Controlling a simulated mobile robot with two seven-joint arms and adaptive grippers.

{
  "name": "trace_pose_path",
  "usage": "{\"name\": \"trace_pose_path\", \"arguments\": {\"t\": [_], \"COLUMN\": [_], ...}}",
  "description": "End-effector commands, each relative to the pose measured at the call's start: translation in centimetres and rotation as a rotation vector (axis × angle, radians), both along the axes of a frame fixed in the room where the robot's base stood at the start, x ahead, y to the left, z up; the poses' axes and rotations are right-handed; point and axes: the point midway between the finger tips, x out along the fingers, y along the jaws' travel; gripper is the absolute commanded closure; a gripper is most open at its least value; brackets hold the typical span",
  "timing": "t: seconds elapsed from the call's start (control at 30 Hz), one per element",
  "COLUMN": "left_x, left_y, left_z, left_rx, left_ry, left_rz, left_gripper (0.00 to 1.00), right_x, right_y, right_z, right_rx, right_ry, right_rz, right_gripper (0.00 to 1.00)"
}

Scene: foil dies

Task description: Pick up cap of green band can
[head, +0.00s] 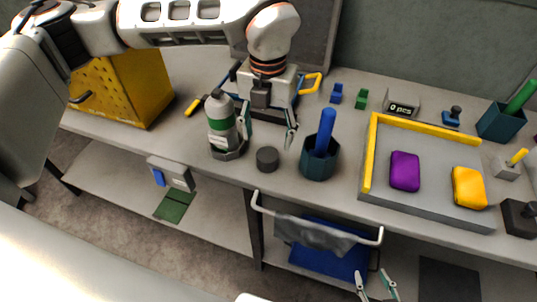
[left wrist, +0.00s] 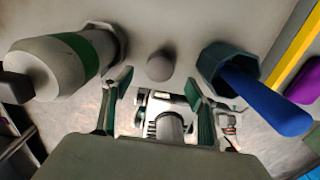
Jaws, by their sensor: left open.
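The can with the green band (head: 222,125) stands upright in a grey holder (head: 226,154) on the bench; its pale body and green band (left wrist: 82,50) fill the upper left of the left wrist view. A narrow grey cap (head: 216,95) tops the can and shows dark at the left edge of the left wrist view (left wrist: 15,88). My left gripper (head: 269,131) is open and empty, right of the can, above a dark round puck (head: 267,158). The puck lies between its fingers in the left wrist view (left wrist: 160,67). My right gripper (head: 376,286) is open and empty at the bottom edge.
A blue-green cup (head: 318,168) with a blue rod (head: 325,130) stands close right of my left gripper. A yellow-edged tray (head: 425,206) with purple and yellow blocks lies further right. A yellow perforated box (head: 120,90) stands left. A rail with grey cloth (head: 315,234) hangs in front.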

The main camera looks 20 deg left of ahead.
Motion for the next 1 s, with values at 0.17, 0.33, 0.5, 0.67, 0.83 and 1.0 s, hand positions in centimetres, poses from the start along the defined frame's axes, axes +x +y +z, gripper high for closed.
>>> {"name": "trace_pose_path", "arguments": {"t": [0.17, 0.33, 0.5, 0.67, 0.83, 1.0], "left_x": [-0.1, 0.0, 0.1, 0.2, 0.2, 0.2], "left_y": [0.0, 0.0, 0.0, 0.0, 0.0, 0.0], "left_z": [-2.0, -3.7, -6.2, -7.4, -7.5, -7.5], "left_rx": [0.0, -0.001, -0.002, -0.003, -0.003, -0.003], "left_ry": [0.004, 0.006, 0.006, 0.004, 0.003, 0.003], "left_rz": [-0.001, -0.001, -0.002, -0.002, -0.003, -0.003], "left_gripper": [0.42, 0.42, 0.42, 0.42, 0.42, 0.7], "right_x": [0.0, 0.0, 0.0, 0.0, 0.0, 0.0], "right_y": [0.0, 0.0, 0.0, 0.0, 0.0, 0.0], "right_z": [0.0, 0.1, 0.3, 0.3, 0.3, 0.3], "right_rx": [0.0, 0.0, 0.0, 0.0, 0.0, 0.0], "right_ry": [0.001, 0.0, 0.0, 0.0, 0.0, 0.0], "right_rz": [0.0, 0.0, 0.0, 0.0, 0.0, 0.0], "right_gripper": [0.6, 0.6, 0.6, 0.6, 0.6, 0.6]}}
